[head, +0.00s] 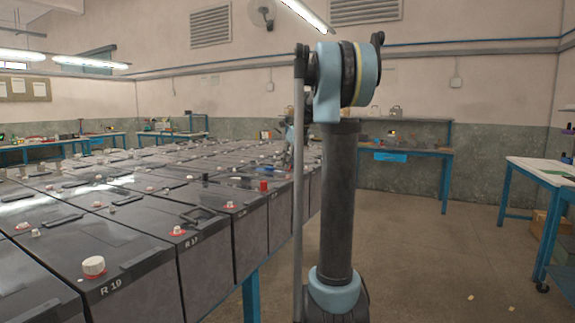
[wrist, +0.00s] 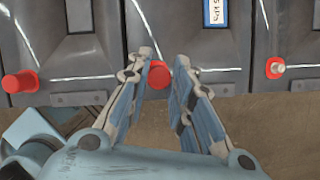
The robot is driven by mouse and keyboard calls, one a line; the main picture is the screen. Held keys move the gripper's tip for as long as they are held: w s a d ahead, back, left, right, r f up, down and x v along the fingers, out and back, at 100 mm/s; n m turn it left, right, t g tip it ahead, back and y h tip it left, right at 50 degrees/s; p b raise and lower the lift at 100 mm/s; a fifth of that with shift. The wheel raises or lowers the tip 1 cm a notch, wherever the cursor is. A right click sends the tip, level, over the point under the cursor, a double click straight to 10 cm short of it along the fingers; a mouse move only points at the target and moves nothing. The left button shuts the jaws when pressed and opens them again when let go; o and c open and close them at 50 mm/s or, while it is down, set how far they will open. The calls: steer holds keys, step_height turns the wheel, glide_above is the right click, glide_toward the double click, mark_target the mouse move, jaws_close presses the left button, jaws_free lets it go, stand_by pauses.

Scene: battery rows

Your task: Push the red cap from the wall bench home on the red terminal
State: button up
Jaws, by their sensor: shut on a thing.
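My gripper (wrist: 164,62) shows in the wrist view with its two fingers on either side of a red cap (wrist: 158,76), shut on it. This cap is at the near edge of the middle battery (wrist: 190,52). I cannot tell whether it sits fully down on a terminal, as the fingers hide part of it. To the right, a red terminal (wrist: 275,68) has a bare metal post. In the head view my arm hides most of the gripper; one red cap (head: 263,185) shows on the rows.
Rows of dark batteries (head: 115,240) fill the left side, with several pale posts and caps on top. The wall bench (head: 405,151) with a blue drawer stands at the back. A white-topped table (head: 540,168) is at the right. The floor (head: 440,250) between is open.

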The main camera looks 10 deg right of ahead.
steer(key=shift+f, duration=1.15)
stand_by(1.4)
steer(key=shift+f, duration=0.25)
steer(key=shift+c, duration=0.7)
steer(key=o, duration=0.9)
steer(key=shift+o, duration=0.2)
steer(key=o, duration=0.5)
steer(key=shift+r, duration=0.1)
steer(key=shift+r, duration=3.4)
